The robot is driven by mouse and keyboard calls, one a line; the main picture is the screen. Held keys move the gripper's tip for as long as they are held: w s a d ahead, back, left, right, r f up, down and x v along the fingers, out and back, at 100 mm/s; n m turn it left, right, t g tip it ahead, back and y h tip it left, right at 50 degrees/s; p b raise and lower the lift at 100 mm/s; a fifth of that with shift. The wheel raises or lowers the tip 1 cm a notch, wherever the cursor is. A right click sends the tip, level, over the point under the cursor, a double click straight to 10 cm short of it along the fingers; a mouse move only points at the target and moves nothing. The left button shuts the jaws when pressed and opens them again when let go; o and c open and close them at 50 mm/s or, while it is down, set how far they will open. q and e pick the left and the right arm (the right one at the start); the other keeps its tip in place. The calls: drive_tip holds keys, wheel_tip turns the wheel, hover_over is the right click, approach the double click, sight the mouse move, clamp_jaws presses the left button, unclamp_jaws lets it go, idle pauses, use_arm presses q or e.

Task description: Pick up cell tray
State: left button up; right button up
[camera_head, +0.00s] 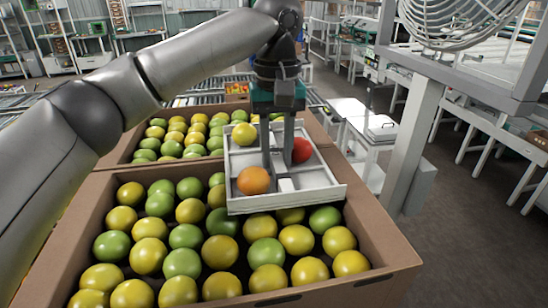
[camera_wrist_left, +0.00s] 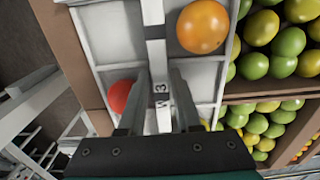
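The cell tray (camera_head: 318,196) is a shallow white tray with compartments split by a central bar (camera_head: 285,185). It lies over the near crate and the wall between the two crates. It holds a yellow tomato (camera_head: 244,134), a red tomato (camera_head: 301,150) and an orange tomato (camera_head: 254,181); one cell looks empty. My left gripper (camera_head: 277,170) points down into the tray, its two fingers apart. In the left wrist view the fingers (camera_wrist_left: 160,75) stand on either side of the marked central bar (camera_wrist_left: 153,12); firm contact is not clear. My right gripper is not in view.
The near cardboard crate (camera_head: 398,250) is full of green and yellow tomatoes, with a second such crate (camera_head: 115,158) behind it. A post (camera_head: 412,145) carrying a fan (camera_head: 455,22) stands to the right. White tables (camera_head: 372,145) stand behind. Open floor (camera_head: 470,230) lies right.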

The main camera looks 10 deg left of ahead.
use_arm(q)
drive_tip(key=shift+f, duration=0.1)
idle(0.4)
clamp_jaws()
idle(0.3)
